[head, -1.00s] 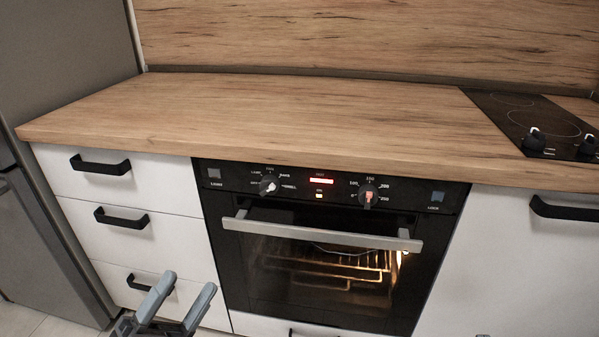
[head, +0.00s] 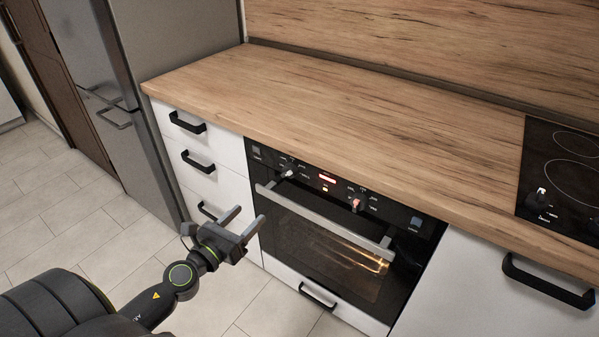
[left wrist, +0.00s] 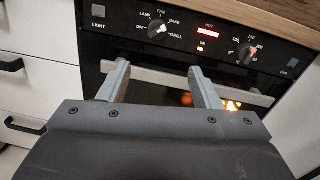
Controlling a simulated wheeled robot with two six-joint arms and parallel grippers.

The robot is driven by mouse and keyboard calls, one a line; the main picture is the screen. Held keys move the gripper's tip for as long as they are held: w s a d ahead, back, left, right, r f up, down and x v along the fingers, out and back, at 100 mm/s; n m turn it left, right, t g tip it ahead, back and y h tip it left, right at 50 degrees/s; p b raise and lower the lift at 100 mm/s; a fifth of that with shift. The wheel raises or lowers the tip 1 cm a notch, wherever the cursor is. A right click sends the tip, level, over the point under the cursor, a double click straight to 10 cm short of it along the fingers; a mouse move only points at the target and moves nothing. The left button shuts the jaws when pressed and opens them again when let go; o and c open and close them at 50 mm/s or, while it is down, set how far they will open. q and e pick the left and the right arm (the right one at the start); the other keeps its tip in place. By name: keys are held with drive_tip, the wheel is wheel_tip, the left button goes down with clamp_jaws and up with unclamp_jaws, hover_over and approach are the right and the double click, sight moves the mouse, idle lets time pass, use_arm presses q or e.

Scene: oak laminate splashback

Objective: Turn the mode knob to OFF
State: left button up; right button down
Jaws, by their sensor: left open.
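The mode knob (head: 288,173) is the left knob on the black oven panel. It also shows in the left wrist view (left wrist: 157,30), ringed by OFF, LAMP, FAN, BAKE and GRILL labels. Its pale pointer seems to lean to the upper right, towards BAKE; I cannot tell exactly. My left gripper (head: 250,215) is open and empty, in front of the oven's left side and below the knob. In the left wrist view its two fingers (left wrist: 158,66) reach up towards the panel, with the knob above the gap between them. They do not touch the knob.
The oven handle bar (head: 325,220) juts out below the panel. A second knob with a reddish mark (head: 358,203) sits to the right, past a lit red display (head: 327,180). Drawers with black handles (head: 188,123) stand left. The floor at left is clear.

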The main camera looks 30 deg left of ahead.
use_arm(q)
drive_tip(key=p, duration=0.3)
approach(285, 176)
drive_tip(key=w, duration=0.9)
drive_tip(key=shift+w+d+r+b, duration=0.1)
drive_tip(key=shift+w+d+b, duration=0.15)
drive_tip(key=shift+b, duration=0.1)
use_arm(e)
drive_tip(key=shift+s+a+r, duration=0.1)
drive_tip(key=shift+s+r, duration=0.65)
drive_tip(key=shift+r, duration=0.25)
use_arm(q)
drive_tip(key=shift+s, duration=0.1)
drive_tip(key=c, duration=1)
